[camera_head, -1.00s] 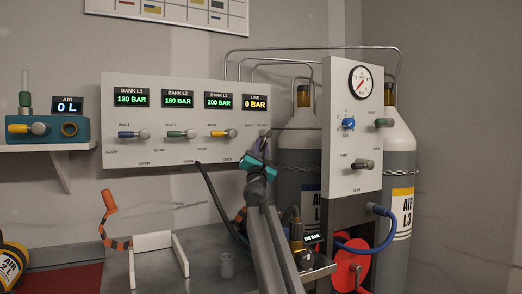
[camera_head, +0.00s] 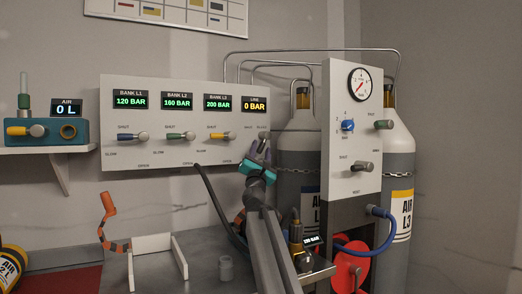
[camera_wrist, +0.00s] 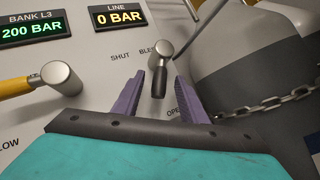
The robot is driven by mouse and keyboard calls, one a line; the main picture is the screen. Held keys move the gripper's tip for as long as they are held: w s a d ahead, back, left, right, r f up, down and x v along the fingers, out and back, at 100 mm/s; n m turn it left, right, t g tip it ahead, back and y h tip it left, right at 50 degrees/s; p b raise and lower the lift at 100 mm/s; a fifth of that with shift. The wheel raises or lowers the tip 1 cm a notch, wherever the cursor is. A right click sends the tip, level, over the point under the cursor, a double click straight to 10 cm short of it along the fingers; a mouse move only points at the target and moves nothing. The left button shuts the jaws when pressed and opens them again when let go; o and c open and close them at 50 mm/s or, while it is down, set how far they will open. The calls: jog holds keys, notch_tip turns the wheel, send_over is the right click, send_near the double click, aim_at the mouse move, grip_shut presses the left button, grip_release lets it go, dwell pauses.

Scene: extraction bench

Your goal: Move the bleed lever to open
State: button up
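The bleed lever (camera_wrist: 158,80) is a short dark handle on a pale metal hub on the panel, below the line display. In the wrist view its handle points down from the hub, toward the partly hidden "OPEN" label and away from "SHUT". My gripper (camera_wrist: 160,82) has two purple fingers, one on each side of the handle, with gaps visible on both sides. It is open and holds nothing. In the head view my gripper (camera_head: 260,148) is at the panel's lower right corner and hides most of the lever; the hub shows just above it.
The white panel (camera_head: 200,154) carries blue, green and yellow bank levers left of my gripper. The line display (camera_head: 255,104) reads 0 BAR. Grey cylinders (camera_head: 298,155) and a chain stand close on the right. A gauge panel (camera_head: 340,180) is farther right.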

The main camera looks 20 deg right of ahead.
jog(key=p+v, duration=0.1)
jog(key=v, duration=0.5)
jog(key=shift+s, duration=0.2)
jog(key=shift+a+f, duration=0.15)
